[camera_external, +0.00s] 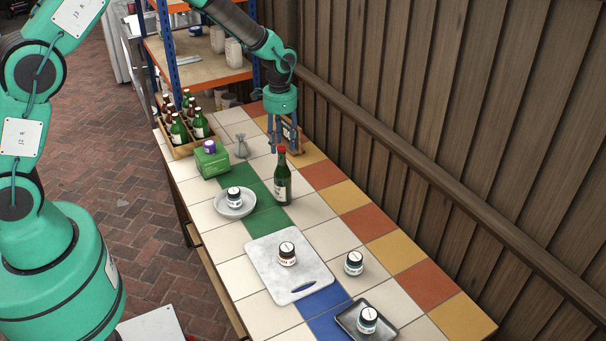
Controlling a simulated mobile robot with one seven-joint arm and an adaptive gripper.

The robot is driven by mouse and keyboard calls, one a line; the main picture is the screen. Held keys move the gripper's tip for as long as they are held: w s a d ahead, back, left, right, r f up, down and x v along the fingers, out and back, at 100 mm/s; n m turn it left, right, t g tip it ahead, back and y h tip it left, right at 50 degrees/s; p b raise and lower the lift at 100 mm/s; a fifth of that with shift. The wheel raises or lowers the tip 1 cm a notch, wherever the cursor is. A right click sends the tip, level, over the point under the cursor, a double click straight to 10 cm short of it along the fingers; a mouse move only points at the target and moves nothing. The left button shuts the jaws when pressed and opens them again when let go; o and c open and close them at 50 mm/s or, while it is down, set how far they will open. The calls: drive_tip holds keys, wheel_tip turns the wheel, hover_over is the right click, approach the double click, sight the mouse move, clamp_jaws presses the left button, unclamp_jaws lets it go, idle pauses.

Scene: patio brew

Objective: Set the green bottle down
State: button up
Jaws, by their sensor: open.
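The green bottle (282,182) with a red cap stands upright on the tiled table, at the right edge of the green tiles. My gripper (283,150) is open and points down, just above and behind the bottle in the picture. Its fingers look apart from the bottle's body; the cap overlaps the lower part of the fingers in this view, so the exact gap cannot be told.
A crate (184,150) of bottles, a green box (212,162) and a grey vase (241,148) stand at the back left. A plate (236,209) with a jar, a white board (266,279) and a dark tray (348,322) lie nearer. A wooden wall (450,120) borders the right.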

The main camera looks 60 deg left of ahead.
wheel_tip(320, 180, up, 8)
drive_tip(key=shift+f, duration=0.15)
idle(0.9)
drive_tip(key=s+d+r+t, duration=0.1)
drive_tip(key=s+d+r, duration=0.2)
drive_tip(key=s+r, duration=0.4)
drive_tip(key=s+d+r+n+t, duration=0.1)
drive_tip(key=s+d+r, duration=0.2)
drive_tip(key=s+r, duration=0.35)
drive_tip(key=s+d+r+t, duration=0.1)
drive_tip(key=s+d+r, duration=0.3)
drive_tip(key=r, duration=0.6)
drive_tip(key=s+d+r+t, duration=0.1)
drive_tip(key=s+d+r, duration=0.1)
drive_tip(key=s, duration=1.1)
drive_tip(key=s+d+r+n+t, duration=0.1)
drive_tip(key=s+d+r, duration=0.1)
drive_tip(key=s, duration=1.1)
drive_tip(key=shift+n+t, duration=0.3)
